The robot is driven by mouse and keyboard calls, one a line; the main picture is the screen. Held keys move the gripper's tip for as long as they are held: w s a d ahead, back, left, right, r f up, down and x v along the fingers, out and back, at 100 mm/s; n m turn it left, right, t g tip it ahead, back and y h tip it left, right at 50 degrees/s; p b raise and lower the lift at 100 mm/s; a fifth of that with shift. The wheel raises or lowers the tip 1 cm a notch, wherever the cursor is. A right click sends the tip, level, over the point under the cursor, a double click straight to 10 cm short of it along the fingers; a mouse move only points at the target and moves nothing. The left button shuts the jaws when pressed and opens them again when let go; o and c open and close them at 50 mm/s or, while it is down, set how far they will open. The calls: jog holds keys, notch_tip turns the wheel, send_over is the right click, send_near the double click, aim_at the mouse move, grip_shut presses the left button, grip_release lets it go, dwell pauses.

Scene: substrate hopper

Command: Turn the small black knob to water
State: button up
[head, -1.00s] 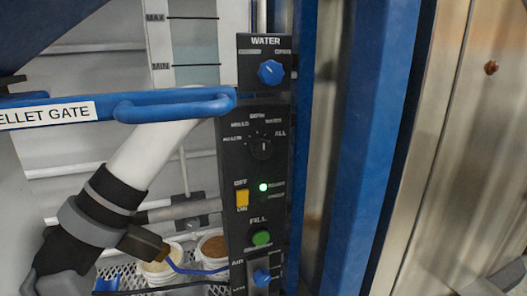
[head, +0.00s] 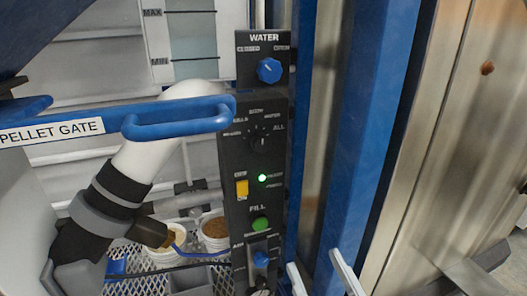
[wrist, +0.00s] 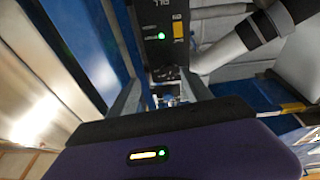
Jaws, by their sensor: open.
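A black selector knob (head: 260,138) sits on the upper part of the dark control panel (head: 240,185), among small labels including ALL; the others are blurred, and I cannot tell exactly where it points. A second dark, knob-like part (head: 262,291) shows at the bottom edge of the head view, partly cut off. My gripper (head: 313,259) shows as two pale fingers, open and empty, low and right of the panel. In the wrist view its fingers (wrist: 162,88) stand apart, with the panel's green light and yellow switch beyond. It touches no knob that I can see.
A blue PELLET GATE handle (head: 180,118) juts out at left. A blue post (head: 362,140) stands right.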

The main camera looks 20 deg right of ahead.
jog(key=w+a+r+n+y+p, duration=0.1)
jog(key=w+r+n, duration=0.2)
jog(key=w+r, duration=0.45)
jog(key=w+r+n+p, duration=0.2)
jog(key=w+r+n, duration=0.15)
jog(key=r, duration=0.65)
jog(key=n+g, duration=0.2)
jog(key=g, duration=0.1)
send_near(262, 146)
jog(key=w, duration=0.2)
jog(key=w+p, duration=0.1)
jog(key=w, duration=0.6)
grip_shut()
